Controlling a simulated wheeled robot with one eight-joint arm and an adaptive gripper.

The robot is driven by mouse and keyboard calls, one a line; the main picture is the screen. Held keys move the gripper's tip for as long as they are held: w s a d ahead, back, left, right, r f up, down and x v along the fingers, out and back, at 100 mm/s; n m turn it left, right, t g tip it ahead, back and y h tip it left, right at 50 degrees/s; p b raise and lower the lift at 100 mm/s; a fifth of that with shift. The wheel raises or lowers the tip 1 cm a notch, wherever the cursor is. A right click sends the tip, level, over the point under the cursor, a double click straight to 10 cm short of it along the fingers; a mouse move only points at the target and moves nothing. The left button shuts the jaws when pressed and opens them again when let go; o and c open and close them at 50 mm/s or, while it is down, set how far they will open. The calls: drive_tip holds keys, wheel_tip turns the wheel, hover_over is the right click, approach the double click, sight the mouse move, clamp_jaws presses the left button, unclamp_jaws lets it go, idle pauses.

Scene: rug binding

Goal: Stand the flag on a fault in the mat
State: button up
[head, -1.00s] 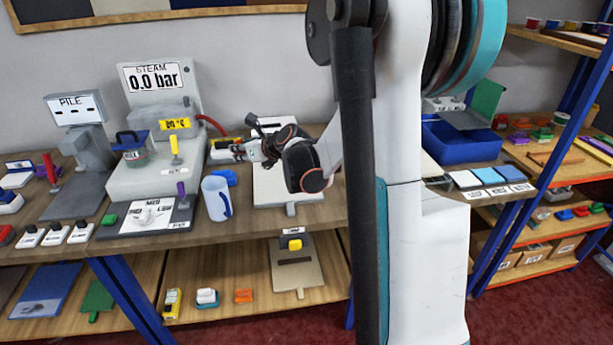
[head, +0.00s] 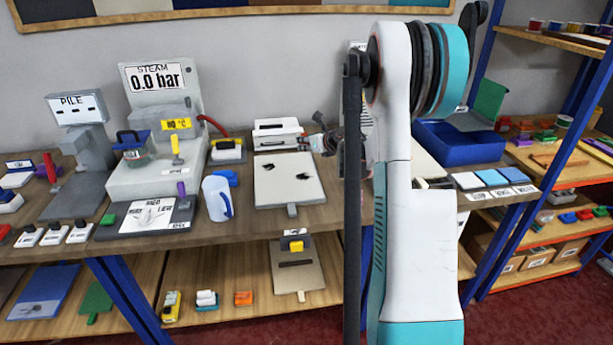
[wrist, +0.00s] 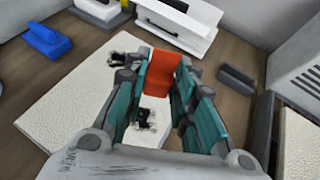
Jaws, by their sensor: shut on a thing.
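The mat (head: 275,193) is a pale square on a board on the bench, with two dark faults, one at left (head: 274,170) and one at right (head: 302,176). In the wrist view the mat (wrist: 60,115) lies below my gripper (wrist: 172,72), with one dark fault (wrist: 118,58) beside the left finger and another (wrist: 147,117) seen between the fingers. My gripper is shut on an orange piece, which I take for the flag (wrist: 187,70). In the head view my gripper (head: 322,143) is at the mat's back right, partly hidden by my arm. The flag's lower end cannot be made out.
A white box-like unit (head: 277,133) stands behind the mat. A dark grey block (wrist: 237,80) lies right of my gripper. A blue bin (head: 458,146) is farther right.

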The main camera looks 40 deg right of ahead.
sight(307, 179)
wheel_tip(307, 179, down, 12)
drive_tip(key=b, duration=0.3)
drive_tip(key=shift+r, duration=0.2)
drive_tip(key=shift+f+b, duration=0.15)
drive_tip(key=shift+b, duration=0.15)
drive_tip(key=o, duration=1)
drive_tip(key=shift+o, duration=0.2)
drive_tip(key=shift+s+r, duration=0.1)
drive_tip(key=shift+r, duration=0.2)
drive_tip(key=p+v, duration=0.3)
drive_tip(key=v, duration=0.8)
drive_tip(key=shift+s+a, duration=0.15)
drive_tip(key=shift+s, duration=0.2)
